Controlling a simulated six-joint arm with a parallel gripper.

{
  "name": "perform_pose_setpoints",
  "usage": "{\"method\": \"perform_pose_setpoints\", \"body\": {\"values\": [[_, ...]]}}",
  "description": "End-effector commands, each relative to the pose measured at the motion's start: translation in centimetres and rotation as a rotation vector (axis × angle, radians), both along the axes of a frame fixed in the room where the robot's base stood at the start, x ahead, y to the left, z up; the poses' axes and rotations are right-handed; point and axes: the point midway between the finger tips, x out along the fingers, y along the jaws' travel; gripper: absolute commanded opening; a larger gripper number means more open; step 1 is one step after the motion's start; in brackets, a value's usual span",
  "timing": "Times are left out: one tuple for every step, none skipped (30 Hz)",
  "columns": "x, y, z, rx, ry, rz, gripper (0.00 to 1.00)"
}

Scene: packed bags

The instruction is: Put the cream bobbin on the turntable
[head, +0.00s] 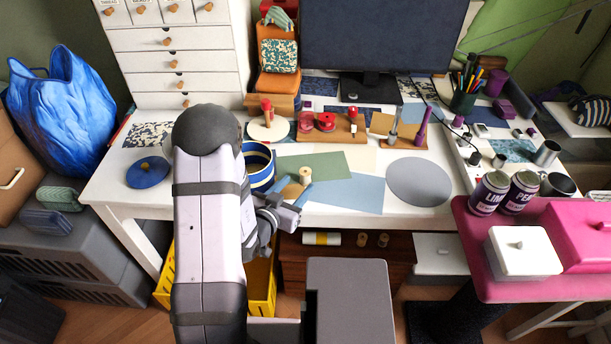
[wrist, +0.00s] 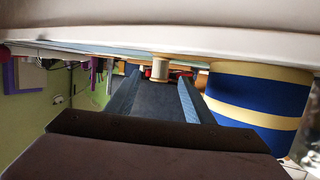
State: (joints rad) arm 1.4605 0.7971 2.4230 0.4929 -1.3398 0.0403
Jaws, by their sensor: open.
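The cream bobbin (head: 305,175) stands upright near the table's front edge, right of the blue-and-cream striped container. In the wrist view the bobbin (wrist: 173,67) shows just past my fingertips, in line with the gap between them. My gripper (head: 296,197) is open and empty, just in front of the bobbin; I cannot tell whether they touch. A flat grey disc (head: 418,181) lies to the right.
The striped container (head: 260,168) stands close beside my gripper and fills the right of the wrist view (wrist: 262,98). A wooden stand with red spools (head: 327,122) is behind the bobbin. A blue round lid (head: 148,172) lies left. Blue and green sheets cover the middle.

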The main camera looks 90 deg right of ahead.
Motion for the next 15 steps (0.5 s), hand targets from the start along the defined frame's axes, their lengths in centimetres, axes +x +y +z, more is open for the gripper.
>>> {"method": "perform_pose_setpoints", "body": {"values": [[0.0,-0.1,0.0,0.0,0.0,0.0,0.48],[-0.1,-0.2,0.0,0.0,0.0,-0.001,0.48],[-0.2,-0.4,-0.1,0.0,0.0,-0.001,0.48],[-0.3,-0.6,-0.1,0.0,0.001,-0.002,0.48],[-0.5,-0.9,-0.2,0.0,0.001,-0.002,0.48],[-0.7,-1.3,-0.2,0.001,0.001,-0.002,0.48],[-0.8,-1.7,-0.3,0.0,0.002,-0.002,0.48],[-0.9,-2.0,-0.4,0.001,0.001,-0.002,0.48],[-1.1,-2.4,-0.5,0.001,0.002,-0.003,0.48],[-1.3,-2.7,-0.6,0.001,0.002,-0.003,0.48],[-1.4,-3.1,-0.8,-0.001,0.001,-0.002,0.48],[-1.5,-3.5,-0.9,0.0,0.001,-0.001,0.48],[-1.6,-3.7,-1.0,0.0,0.0,-0.001,0.48],[-1.7,-4.0,-1.1,0.0,0.0,-0.001,0.48],[-1.8,-4.2,-1.2,0.001,0.0,-0.002,0.48]]}}
